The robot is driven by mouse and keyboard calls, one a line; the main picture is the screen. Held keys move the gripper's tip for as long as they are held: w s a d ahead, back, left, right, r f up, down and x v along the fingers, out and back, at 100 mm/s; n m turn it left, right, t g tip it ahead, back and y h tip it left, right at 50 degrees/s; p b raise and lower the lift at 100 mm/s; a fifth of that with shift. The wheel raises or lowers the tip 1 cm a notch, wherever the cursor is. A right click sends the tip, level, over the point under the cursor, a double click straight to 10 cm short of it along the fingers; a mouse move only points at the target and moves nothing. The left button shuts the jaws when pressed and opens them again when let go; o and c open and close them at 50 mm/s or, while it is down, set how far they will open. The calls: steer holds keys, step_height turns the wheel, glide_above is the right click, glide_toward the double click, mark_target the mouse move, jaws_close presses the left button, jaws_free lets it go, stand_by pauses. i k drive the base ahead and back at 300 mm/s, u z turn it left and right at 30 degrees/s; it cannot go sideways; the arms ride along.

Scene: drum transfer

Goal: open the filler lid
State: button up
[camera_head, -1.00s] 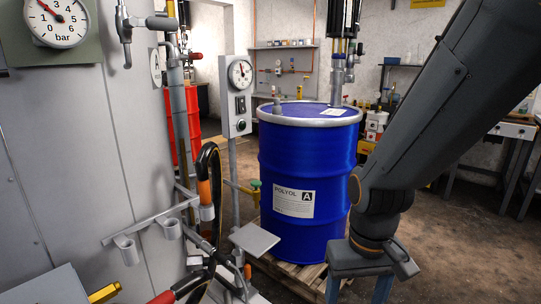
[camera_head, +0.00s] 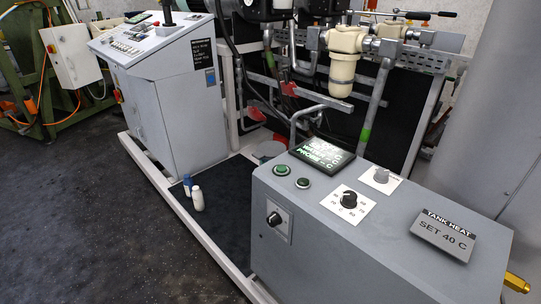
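I see no filler lid that I can make out in the head view. A large grey cylinder (camera_head: 490,120), probably the tank, stands at the right edge, and only part of its side shows. In front of it is a grey control box (camera_head: 345,255) with a plate reading "TANK HEAT SET 40 C" (camera_head: 445,233). My gripper and arm are out of the picture.
The control box has a lit display (camera_head: 322,153), a black dial (camera_head: 348,199) and a green button (camera_head: 281,170). Pipes and a cream filter housing (camera_head: 343,68) stand behind. A grey console (camera_head: 170,95) is at left, with small bottles (camera_head: 197,198) on the floor. Dark floor (camera_head: 90,210) is clear at lower left.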

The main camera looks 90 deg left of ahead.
mark_target(267, 150)
steer(key=u, duration=3.25)
steer(key=k, duration=1.25)
steer(key=u, duration=0.7)
steer(key=i, duration=1.8)
steer(key=z, duration=0.7)
